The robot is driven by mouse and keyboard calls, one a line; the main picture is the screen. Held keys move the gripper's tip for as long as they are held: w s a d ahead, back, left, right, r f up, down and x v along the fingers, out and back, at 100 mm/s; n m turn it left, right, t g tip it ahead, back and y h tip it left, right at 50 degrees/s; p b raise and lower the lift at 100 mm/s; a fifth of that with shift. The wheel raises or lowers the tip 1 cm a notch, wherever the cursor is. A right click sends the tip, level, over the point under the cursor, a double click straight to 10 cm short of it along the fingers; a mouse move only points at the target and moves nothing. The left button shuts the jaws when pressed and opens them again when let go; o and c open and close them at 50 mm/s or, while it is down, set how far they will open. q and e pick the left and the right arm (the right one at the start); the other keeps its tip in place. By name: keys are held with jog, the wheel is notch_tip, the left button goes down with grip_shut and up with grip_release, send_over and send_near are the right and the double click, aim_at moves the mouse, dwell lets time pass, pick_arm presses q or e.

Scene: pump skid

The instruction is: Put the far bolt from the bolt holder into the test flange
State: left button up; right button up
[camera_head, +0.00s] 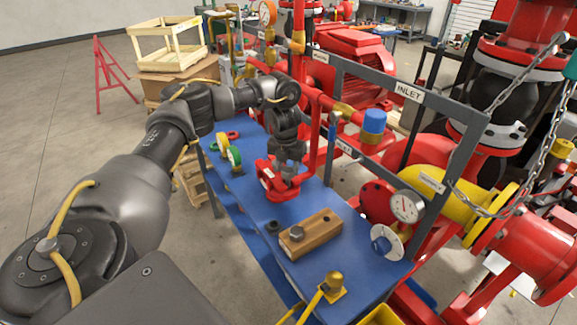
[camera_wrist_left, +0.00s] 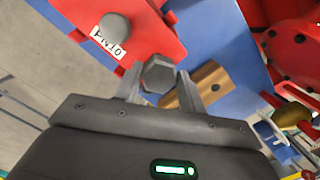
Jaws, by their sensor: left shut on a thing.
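The red test flange (camera_head: 266,175) stands on the bench behind the holder. In the left wrist view the red plate (camera_wrist_left: 150,28) has a PN10 label and a grey round head. My left gripper (camera_head: 288,161) is at the flange, pointing down. It is shut on a hex bolt (camera_wrist_left: 158,73), whose head shows between the fingers. The bolt's shank is hidden, so I cannot tell whether it touches a hole.
A small dark part (camera_head: 272,227) lies beside the holder. Green and yellow round parts (camera_head: 232,154) are further back.

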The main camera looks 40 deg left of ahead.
pick_arm(q)
jog(key=shift+f+b, duration=0.5)
jog(key=shift+f, duration=0.65)
jog(key=o, duration=1.1)
jog(key=shift+r, duration=0.1)
jog(key=shift+r, duration=0.3)
jog(key=r, duration=0.6)
jog(key=s+r, duration=0.1)
jog(key=r, duration=0.3)
jog(key=shift+s+d, duration=0.1)
jog(key=shift+d, duration=0.1)
